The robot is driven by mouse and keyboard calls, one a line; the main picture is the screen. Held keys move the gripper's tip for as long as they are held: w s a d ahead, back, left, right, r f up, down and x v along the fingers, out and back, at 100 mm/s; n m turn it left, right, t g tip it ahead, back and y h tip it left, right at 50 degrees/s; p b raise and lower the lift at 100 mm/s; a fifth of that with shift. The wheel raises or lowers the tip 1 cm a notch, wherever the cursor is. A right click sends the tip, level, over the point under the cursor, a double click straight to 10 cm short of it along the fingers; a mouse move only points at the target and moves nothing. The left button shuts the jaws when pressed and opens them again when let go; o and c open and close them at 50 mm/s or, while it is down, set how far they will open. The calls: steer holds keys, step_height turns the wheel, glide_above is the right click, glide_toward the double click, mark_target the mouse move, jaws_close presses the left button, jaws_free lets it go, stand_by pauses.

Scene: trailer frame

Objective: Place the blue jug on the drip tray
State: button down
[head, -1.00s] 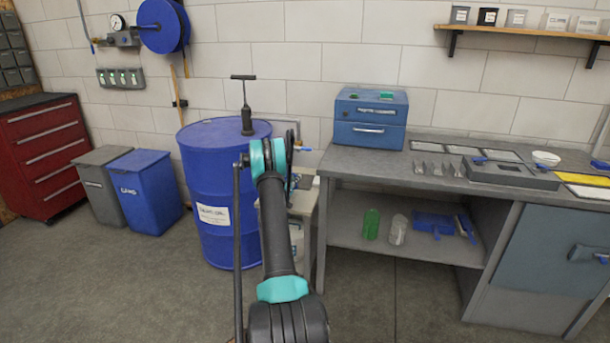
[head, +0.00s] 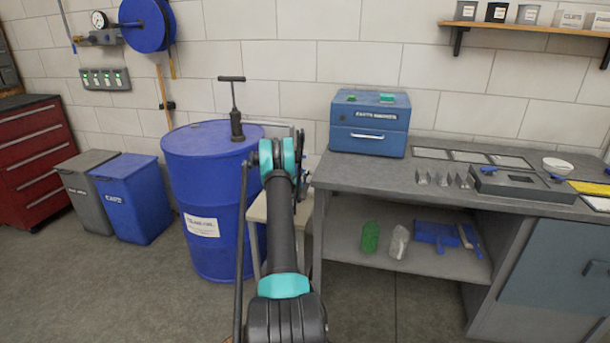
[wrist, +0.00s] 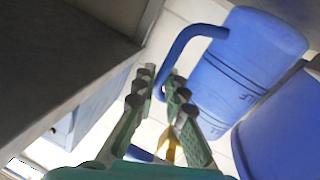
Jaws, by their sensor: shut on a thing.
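In the wrist view the blue jug (wrist: 238,75) hangs tilted at the upper right, with its curved blue handle (wrist: 185,45) reaching down to the fingertips. My gripper (wrist: 160,90) is shut on the jug's handle; its green-grey fingers lie on either side of the handle's end. I cannot make out a drip tray for certain; a grey tray-like fixture with a dark recess (head: 524,184) lies on the workbench at the right.
A large blue drum (head: 208,205) with a hand pump (head: 235,110) stands left of my arm. A pale small stand (head: 258,212) is between drum and workbench (head: 390,187).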

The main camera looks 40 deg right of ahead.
steer(key=shift+w+d+f, duration=0.15)
steer(key=shift+d+f, duration=0.2)
steer(key=shift+f, duration=0.05)
steer(key=shift+a+f, duration=0.2)
steer(key=shift+f, duration=0.15)
steer(key=c, duration=1.6)
jaws_free()
steer(key=shift+a, duration=0.1)
